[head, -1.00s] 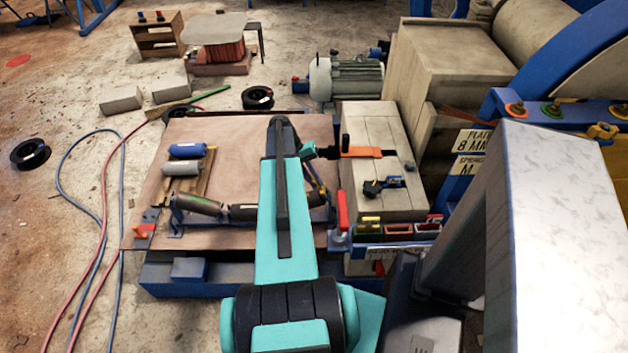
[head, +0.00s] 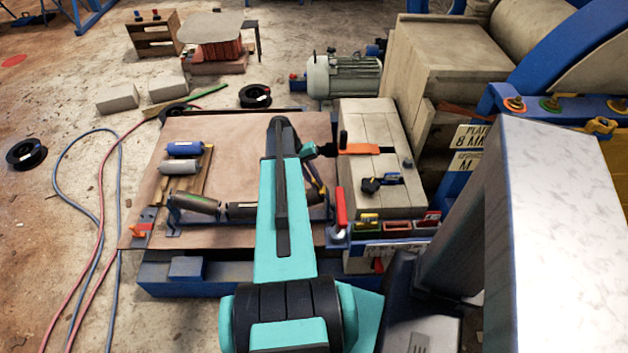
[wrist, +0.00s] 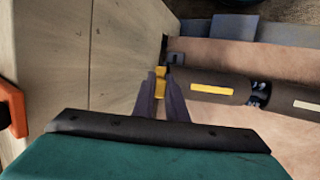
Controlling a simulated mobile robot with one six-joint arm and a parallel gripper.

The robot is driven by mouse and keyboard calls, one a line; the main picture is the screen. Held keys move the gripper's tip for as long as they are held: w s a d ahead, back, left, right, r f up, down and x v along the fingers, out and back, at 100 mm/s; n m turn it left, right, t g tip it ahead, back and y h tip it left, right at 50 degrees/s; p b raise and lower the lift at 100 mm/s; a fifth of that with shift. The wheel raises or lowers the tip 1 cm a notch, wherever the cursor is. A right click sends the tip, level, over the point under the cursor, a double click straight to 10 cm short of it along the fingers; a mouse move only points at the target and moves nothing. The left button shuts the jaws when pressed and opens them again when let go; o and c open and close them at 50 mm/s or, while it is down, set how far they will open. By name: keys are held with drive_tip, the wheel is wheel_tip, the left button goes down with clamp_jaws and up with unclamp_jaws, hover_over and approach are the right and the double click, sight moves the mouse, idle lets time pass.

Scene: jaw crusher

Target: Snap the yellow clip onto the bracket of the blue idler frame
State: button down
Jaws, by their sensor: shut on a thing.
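My gripper (wrist: 165,105) shows in the wrist view, its fingers shut on the yellow clip (wrist: 160,82). The clip sticks out beyond the fingertips. A small dark bracket (wrist: 175,60) stands just past the clip, to its upper right; I cannot tell whether they touch.
A pale block-like bench (head: 372,125) stands right of the board, with an orange clamp (head: 358,149) and a red handle (head: 341,205). Its wall (wrist: 105,60) rises close left of my fingers. Loose rollers (head: 187,148) lie at the board's left. Hoses (head: 100,215) cross the floor.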

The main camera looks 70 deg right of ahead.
drive_tip(key=shift+s+f, duration=0.1)
drive_tip(key=shift+f, duration=0.15)
drive_tip(key=c, duration=1.7)
unclamp_jaws()
drive_tip(key=shift+r, duration=0.1)
drive_tip(key=p+v, duration=0.6)
drive_tip(key=v, duration=0.7)
drive_tip(key=shift+r, duration=0.3)
drive_tip(key=shift+w, duration=0.25)
